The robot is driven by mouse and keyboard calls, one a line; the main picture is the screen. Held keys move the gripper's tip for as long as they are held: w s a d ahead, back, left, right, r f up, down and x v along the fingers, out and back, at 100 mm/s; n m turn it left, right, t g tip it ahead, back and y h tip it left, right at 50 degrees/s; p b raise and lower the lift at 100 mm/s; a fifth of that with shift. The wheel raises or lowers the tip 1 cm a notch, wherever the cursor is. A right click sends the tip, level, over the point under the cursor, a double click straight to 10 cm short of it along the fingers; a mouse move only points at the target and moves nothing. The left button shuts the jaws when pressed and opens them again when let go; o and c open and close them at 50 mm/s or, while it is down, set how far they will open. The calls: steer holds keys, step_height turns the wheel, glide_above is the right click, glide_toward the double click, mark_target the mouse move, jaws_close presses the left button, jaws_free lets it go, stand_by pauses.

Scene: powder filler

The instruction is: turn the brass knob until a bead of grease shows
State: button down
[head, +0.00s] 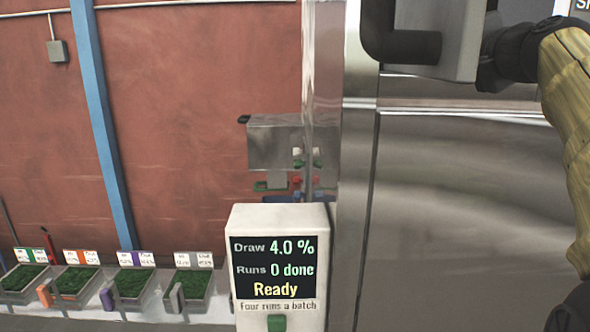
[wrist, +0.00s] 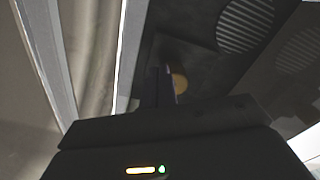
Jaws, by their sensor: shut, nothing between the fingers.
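A small round brass-coloured piece, which looks like the brass knob (wrist: 180,84), shows in the wrist view just right of my fingers, partly hidden by them. My gripper (wrist: 166,74) is shut and empty, its dark fingers pointing at a dark surface beside the knob. I cannot tell whether the fingers touch the knob. No bead of grease is visible. Neither the knob nor my gripper can be made out in the head view.
In the head view, a white display box (head: 279,215) reads "Draw 4.0 %", "Runs 0 done", "Ready". A large steel cabinet (head: 460,220) fills the right. Green-filled trays (head: 75,283) line the lower left. Round ribbed vents (wrist: 245,24) show in the wrist view.

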steer(key=shift+w, duration=0.85)
steer(key=shift+s, duration=0.1)
steer(key=shift+r, duration=0.1)
steer(key=shift+s+r, duration=0.1)
steer(key=shift+r, duration=0.05)
steer(key=shift+a+r, duration=0.15)
steer(key=shift+r, duration=0.25)
steer(key=shift+a+r, duration=0.4)
steer(key=shift+r, duration=0.35)
stand_by(0.5)
